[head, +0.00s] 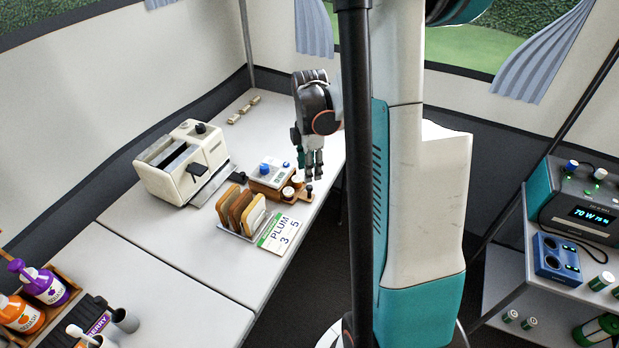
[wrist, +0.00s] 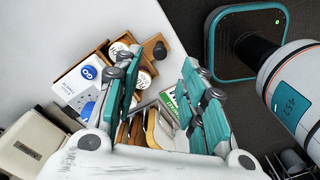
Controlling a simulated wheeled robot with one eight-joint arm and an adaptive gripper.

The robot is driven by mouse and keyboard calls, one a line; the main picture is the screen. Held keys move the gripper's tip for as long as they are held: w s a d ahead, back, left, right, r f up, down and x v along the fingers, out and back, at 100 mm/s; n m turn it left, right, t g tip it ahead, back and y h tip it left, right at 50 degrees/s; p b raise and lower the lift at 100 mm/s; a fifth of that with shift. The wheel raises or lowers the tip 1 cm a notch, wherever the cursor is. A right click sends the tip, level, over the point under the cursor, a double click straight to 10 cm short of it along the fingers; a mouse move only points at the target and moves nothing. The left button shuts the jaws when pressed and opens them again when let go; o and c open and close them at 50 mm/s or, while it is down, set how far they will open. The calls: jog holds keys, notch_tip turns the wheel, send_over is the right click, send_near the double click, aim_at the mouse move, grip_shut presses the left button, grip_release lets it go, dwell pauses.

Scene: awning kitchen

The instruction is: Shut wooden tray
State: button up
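The wooden tray (wrist: 153,47) is a small brown drawer with a dark round knob at its end. It sticks out of a white-topped wooden box (head: 270,174) with a blue button, on the white table. White-lidded jars (wrist: 138,78) stand by the tray and box. In the head view the knob end of the tray (head: 306,195) points to the right, toward the table edge. My gripper (head: 314,178) hangs above this end, fingers down. In the wrist view its teal fingers (wrist: 160,72) are apart, with nothing held between them. Contact with the tray cannot be told.
A rack with bread slices (head: 241,208) and a PLUM card (head: 279,233) stand in front of the box. A cream toaster (head: 181,163) is to the left. Bottles (head: 45,285) are at lower left.

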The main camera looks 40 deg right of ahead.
notch_tip(320, 180, up, 5)
jog(key=shift+r, duration=0.1)
dwell(0.3)
